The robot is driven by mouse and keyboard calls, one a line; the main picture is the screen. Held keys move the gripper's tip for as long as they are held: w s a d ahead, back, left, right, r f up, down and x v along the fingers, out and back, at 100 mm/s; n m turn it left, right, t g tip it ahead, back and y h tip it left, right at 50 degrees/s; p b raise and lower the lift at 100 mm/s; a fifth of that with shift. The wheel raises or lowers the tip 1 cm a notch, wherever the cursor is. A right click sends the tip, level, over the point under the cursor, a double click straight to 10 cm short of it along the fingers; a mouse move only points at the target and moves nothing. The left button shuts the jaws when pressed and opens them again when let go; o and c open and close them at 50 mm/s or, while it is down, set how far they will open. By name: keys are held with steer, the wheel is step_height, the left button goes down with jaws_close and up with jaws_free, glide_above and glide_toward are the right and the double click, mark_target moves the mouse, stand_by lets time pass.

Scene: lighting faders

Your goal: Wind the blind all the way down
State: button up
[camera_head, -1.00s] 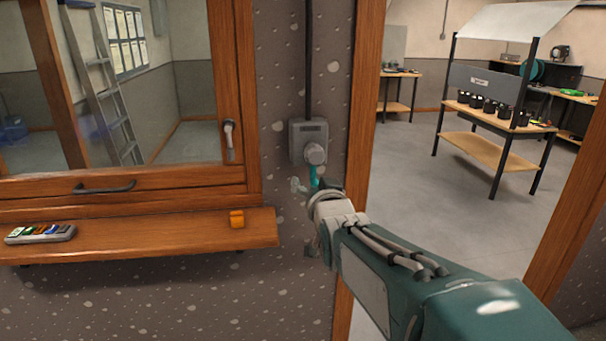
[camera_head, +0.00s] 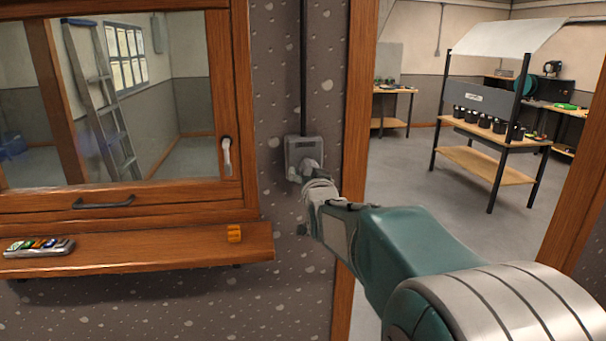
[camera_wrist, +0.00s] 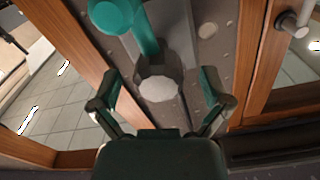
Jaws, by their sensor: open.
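A grey winder box (camera_head: 304,152) is fixed to the dark speckled wall, with a dark vertical line running up from it. The wrist view shows a teal crank arm (camera_wrist: 146,42) with a round teal end, and a grey grip (camera_wrist: 158,88) with a pale round end facing me. My gripper (camera_wrist: 160,100) is open, with one finger on each side of this grip; I cannot tell whether they touch it. In the head view, my gripper (camera_head: 312,180) is just below the box and its fingers are mostly hidden. I cannot make out the blind itself.
A wooden-framed window (camera_head: 228,90) with a white handle (camera_head: 226,156) is to the left. A doorway with a wooden post (camera_head: 359,80) is to the right.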

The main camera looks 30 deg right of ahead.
steer(key=shift+w+d, duration=0.2)
steer(key=shift+w, duration=0.2)
steer(key=c, duration=1.4)
steer(key=shift+o, duration=0.2)
